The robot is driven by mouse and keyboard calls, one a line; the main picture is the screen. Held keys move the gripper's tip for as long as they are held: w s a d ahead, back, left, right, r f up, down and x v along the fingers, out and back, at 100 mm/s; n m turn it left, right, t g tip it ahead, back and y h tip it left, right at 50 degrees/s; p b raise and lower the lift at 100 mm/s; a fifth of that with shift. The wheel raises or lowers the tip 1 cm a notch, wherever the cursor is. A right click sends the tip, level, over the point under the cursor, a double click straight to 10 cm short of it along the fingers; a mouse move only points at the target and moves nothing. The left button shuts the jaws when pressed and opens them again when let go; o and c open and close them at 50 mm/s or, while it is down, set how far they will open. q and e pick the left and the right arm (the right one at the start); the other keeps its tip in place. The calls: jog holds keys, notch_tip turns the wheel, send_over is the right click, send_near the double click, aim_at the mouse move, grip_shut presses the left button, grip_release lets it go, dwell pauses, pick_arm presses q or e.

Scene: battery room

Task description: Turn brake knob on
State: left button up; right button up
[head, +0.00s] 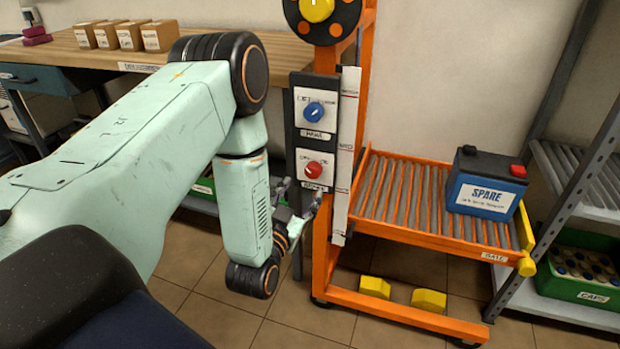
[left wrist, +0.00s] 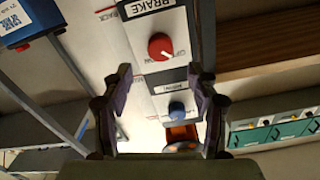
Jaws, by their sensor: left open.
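The red brake knob (head: 313,170) is on the lower white plate of a dark control panel on the orange frame. It also shows in the left wrist view (left wrist: 161,46), where the picture is upside down and its label reads BRAKE. A blue knob (head: 314,112) is on the plate above; the left wrist view shows it too (left wrist: 177,109). My left gripper (head: 298,194) is open and empty, just below the red knob. In the left wrist view its two fingers (left wrist: 160,85) stand apart, and the red knob lies beyond their tips, not touched. My right gripper is not in view.
An orange roller cart (head: 440,238) right of the panel bears a blue SPARE battery (head: 487,183). A wooden bench (head: 110,57) with cardboard boxes (head: 160,36) stands behind my left arm. A grey shelf (head: 585,180) and a green crate (head: 578,284) are at the right.

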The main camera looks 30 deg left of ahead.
aim_at(311, 173)
pick_arm(q)
jog(key=b+x, duration=0.2)
jog(key=x, duration=0.4)
jog(key=shift+w+f, duration=0.1)
jog(key=shift+w, duration=0.25)
jog(key=shift+c, duration=0.3)
jog(key=c, duration=1.1)
jog(key=shift+s, duration=0.1)
